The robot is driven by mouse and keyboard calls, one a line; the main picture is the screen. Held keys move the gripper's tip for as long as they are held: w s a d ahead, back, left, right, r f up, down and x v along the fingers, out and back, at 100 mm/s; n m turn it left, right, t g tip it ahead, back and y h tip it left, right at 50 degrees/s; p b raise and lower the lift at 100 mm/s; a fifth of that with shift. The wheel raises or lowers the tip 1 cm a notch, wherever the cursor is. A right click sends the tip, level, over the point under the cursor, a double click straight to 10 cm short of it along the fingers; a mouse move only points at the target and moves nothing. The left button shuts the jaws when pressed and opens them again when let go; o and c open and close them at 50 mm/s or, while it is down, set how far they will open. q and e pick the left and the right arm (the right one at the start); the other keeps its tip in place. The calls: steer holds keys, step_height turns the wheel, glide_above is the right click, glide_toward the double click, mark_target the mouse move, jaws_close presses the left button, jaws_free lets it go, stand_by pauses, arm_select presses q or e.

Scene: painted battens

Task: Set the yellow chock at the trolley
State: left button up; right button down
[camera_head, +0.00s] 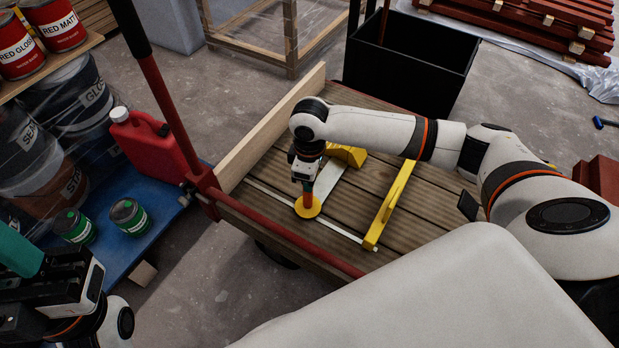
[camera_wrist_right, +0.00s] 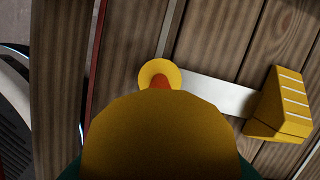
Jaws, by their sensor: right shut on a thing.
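The yellow chock (camera_head: 345,155) lies on the trolley's plank deck (camera_head: 262,170), just beyond my right gripper; the wrist view shows its white stripes (camera_wrist_right: 282,106). A flat pale bar (camera_head: 328,178) runs from it to a yellow disc (camera_head: 307,207) with a red stem (camera_head: 308,191). My right gripper (camera_head: 305,172) is upright above the disc, shut on a yellow knob (camera_wrist_right: 165,140) that fills the lower wrist view. The knob is hidden in the head view; it appears to top the red stem. My left gripper (camera_head: 45,275) is partly visible at lower left, its jaw opening unclear.
A thin white strip (camera_head: 335,226) crosses the front of the deck. A wooden side board (camera_head: 270,130) and red post (camera_head: 170,110) bound its left. A black bin (camera_head: 410,65) stands behind.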

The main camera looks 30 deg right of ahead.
steer(key=c, duration=1.6)
jaws_free()
steer(key=shift+f, duration=0.2)
steer(key=o, duration=0.4)
steer(key=shift+c, duration=0.2)
